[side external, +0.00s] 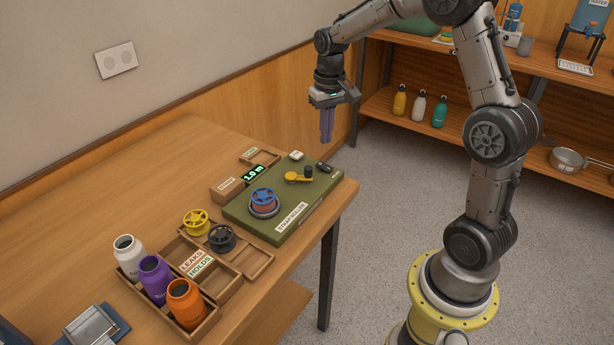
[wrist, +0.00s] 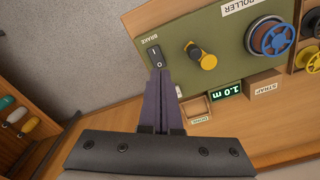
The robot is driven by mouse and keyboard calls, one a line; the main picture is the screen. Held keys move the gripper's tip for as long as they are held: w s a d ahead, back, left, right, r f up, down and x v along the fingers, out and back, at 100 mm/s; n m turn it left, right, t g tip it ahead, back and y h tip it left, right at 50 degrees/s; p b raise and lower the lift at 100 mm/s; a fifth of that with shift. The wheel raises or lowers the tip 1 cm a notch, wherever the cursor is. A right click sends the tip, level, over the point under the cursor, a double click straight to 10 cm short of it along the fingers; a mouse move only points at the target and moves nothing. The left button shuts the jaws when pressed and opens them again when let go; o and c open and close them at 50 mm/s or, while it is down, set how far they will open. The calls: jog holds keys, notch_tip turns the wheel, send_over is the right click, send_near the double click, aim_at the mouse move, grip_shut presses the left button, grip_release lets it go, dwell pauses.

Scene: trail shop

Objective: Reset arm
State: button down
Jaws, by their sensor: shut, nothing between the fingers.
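My gripper (side external: 327,138) points straight down and is shut and empty, its purple fingers together. It hangs in the air above the far right corner of the table, clear of everything below. In the wrist view my gripper (wrist: 162,75) shows its closed fingertips just below the black brake switch (wrist: 158,57), as the picture lies. The green strap roller board (side external: 277,232) lies on the table (side external: 140,180) with a blue spool (side external: 263,200), a yellow crank (side external: 297,177) and a display reading 1.0 m (side external: 254,173).
A wooden tray (side external: 207,325) at the front holds white, purple and orange bottles. A yellow spool (side external: 196,221) and a dark spool (side external: 221,238) sit in a rack beside the board. Shelves with bottles (side external: 419,108) and a pan (side external: 568,160) stand behind. The table's left part is clear.

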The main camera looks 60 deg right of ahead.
jog(key=s+a+r+n+t, duration=0.35)
jog(key=s+a+r, duration=0.45)
jog(key=a+r, duration=0.4)
jog(key=s+a+f+n+t, duration=0.1)
jog(key=s, duration=0.6)
jog(key=s+a+f+n, duration=0.1)
jog(key=s+a+f, duration=0.1)
jog(key=s, duration=0.5)
jog(key=shift+t, duration=0.35)
